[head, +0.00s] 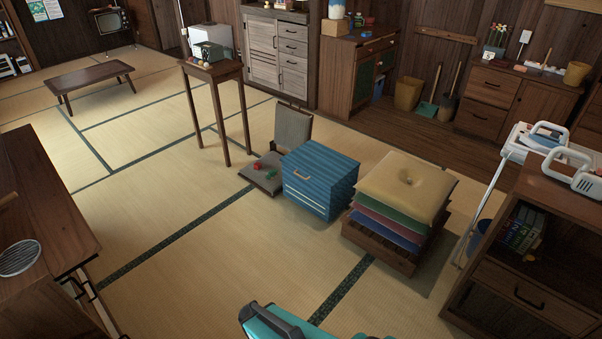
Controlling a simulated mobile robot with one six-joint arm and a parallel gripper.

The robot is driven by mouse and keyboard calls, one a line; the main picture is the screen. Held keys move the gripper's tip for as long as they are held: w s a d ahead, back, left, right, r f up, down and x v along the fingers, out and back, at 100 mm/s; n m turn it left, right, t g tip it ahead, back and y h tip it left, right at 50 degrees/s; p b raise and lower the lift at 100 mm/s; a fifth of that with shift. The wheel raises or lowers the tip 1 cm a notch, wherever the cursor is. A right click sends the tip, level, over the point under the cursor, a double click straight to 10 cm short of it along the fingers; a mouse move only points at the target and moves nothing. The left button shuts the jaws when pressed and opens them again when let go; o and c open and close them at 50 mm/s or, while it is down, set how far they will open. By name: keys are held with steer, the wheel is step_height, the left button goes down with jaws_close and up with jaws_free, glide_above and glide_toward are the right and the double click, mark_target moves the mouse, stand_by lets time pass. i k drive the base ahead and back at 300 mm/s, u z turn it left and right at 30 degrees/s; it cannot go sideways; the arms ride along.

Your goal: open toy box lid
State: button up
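A blue ribbed box (322,182), which looks like the toy box, stands on the tatami floor near the middle of the head view. A light handle (301,174) shows on its upper front, and pale lines run across the front lower down. Its top is flat and looks shut. My gripper's fingers are not in view. A teal and dark shape cut off at the bottom edge may be part of my own body; I cannot tell.
A grey legless chair (291,128) with small red and green things on its seat stands left of the box. Stacked cushions (405,188) on a wooden base stand close on its right. A tall narrow table (212,70) is behind left. Open tatami (220,265) lies in front.

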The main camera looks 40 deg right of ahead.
mark_target(329, 167)
steer(key=z, duration=0.1)
steer(key=i, duration=1.3)
